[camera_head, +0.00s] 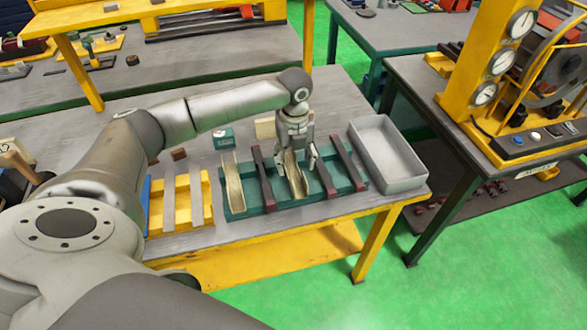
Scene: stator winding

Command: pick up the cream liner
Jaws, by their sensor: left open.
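A cream, channel-shaped liner (296,182) lies lengthwise in a green rack (265,202) on the grey workbench. A similar cream liner (233,188) lies in the left part of the same rack. My left gripper (296,167) points down over the far part of the right-hand liner, its fingers spread to either side of it. It is open and hides the liner's far end. I cannot tell whether the fingers touch it. My right gripper is not in view.
Dark red bars (325,171) cross the rack on both sides of the right-hand liner. A grey metal tray (401,181) stands close at right. A yellow rack (156,212) is at left; a green box (223,138) and a cream block (265,128) stand behind.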

